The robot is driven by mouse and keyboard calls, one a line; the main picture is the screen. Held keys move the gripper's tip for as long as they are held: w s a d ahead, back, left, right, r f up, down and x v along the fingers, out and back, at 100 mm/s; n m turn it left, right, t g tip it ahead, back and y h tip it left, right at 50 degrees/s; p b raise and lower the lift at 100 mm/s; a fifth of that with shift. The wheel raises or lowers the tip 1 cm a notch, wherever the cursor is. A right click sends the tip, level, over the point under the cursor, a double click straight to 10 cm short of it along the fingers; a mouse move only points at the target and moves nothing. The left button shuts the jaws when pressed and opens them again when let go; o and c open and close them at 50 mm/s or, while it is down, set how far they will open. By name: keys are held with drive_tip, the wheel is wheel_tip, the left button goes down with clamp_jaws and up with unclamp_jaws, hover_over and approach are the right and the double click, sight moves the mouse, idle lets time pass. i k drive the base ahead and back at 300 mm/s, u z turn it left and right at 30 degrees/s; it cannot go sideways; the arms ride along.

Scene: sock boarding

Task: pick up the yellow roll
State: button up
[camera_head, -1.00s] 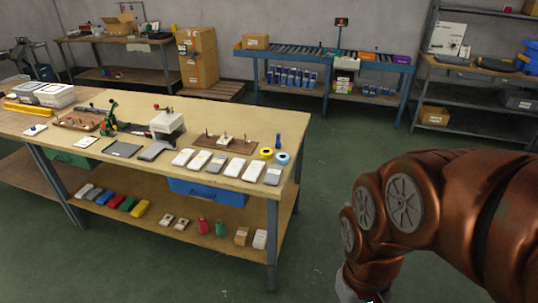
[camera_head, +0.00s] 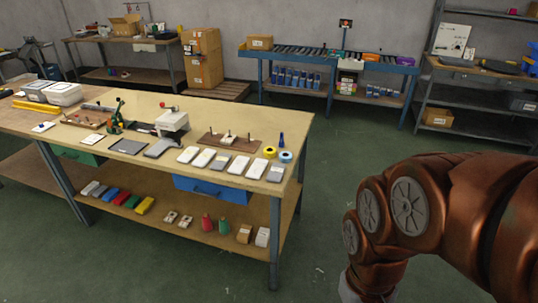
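The yellow roll (camera_head: 270,152) lies near the right end of the wooden workbench top (camera_head: 222,116). A light blue roll (camera_head: 286,156) lies just to its right, and a small dark blue upright object (camera_head: 281,139) stands behind them. My copper-coloured arm fills the lower right of the view, well to the right of the bench and apart from the roll. My gripper itself is out of the picture, below the bottom edge.
Several white and grey flat packs (camera_head: 230,165) lie along the bench's front edge, left of the yellow roll. A brown board with pegs (camera_head: 229,142) lies behind them. A blue drawer (camera_head: 212,190) hangs below the top. Green floor (camera_head: 350,150) is clear right of the bench.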

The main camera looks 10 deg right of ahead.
sight(270, 152)
drive_tip(key=z, duration=0.05)
drive_tip(key=k, duration=0.4)
drive_tip(key=u, duration=1.25)
drive_tip(key=i, duration=0.9)
drive_tip(key=u, duration=0.65)
drive_tip(key=i, duration=1.15)
drive_tip(key=z, duration=1.05)
drive_tip(key=i, duration=0.7)
drive_tip(key=z, duration=0.55)
